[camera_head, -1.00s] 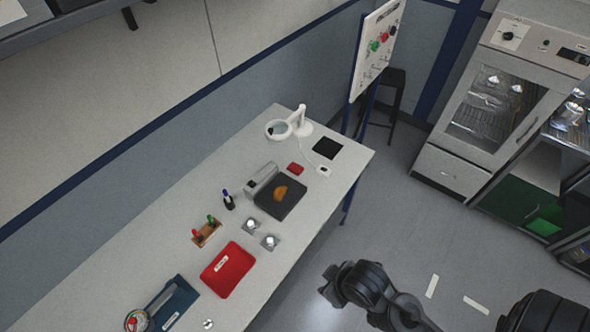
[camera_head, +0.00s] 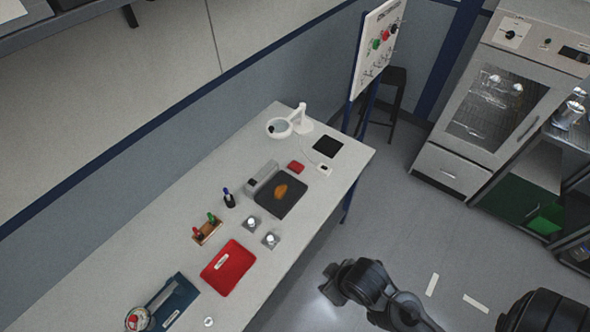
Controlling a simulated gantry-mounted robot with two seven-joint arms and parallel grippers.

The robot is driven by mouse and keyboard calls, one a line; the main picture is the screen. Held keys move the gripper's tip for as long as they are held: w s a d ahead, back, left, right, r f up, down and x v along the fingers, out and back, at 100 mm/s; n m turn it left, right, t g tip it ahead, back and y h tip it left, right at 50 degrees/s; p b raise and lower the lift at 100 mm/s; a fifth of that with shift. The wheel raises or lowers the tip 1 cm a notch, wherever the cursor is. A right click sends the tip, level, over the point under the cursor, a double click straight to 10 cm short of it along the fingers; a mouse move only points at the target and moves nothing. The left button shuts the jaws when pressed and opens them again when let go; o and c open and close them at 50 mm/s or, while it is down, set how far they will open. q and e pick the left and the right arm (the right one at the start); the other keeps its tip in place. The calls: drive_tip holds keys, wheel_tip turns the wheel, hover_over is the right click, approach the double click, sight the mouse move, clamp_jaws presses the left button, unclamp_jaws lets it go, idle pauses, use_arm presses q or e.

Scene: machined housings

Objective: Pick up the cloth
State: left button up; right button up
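A small crumpled orange-brown piece (camera_head: 281,191), which may be the cloth, lies on a dark square plate (camera_head: 293,204) on the bench. It is too small to be sure of its material. The black arm at the bottom centre, which I take for my left one, ends in a dark gripper (camera_head: 332,285) over the floor, off the bench's front edge and well away from the orange-brown piece. Its fingers are not clear, and nothing can be made out in it. My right gripper is not in view.
The bench (camera_head: 110,270) also holds a red tray (camera_head: 229,268), a blue tray (camera_head: 176,300), a wooden holder (camera_head: 207,231), two small metal pieces, a black pad (camera_head: 327,147) and a magnifier lamp (camera_head: 301,122). An oven cabinet (camera_head: 490,110) stands at the right.

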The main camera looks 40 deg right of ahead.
use_arm(q)
drive_tip(key=o, duration=1.1)
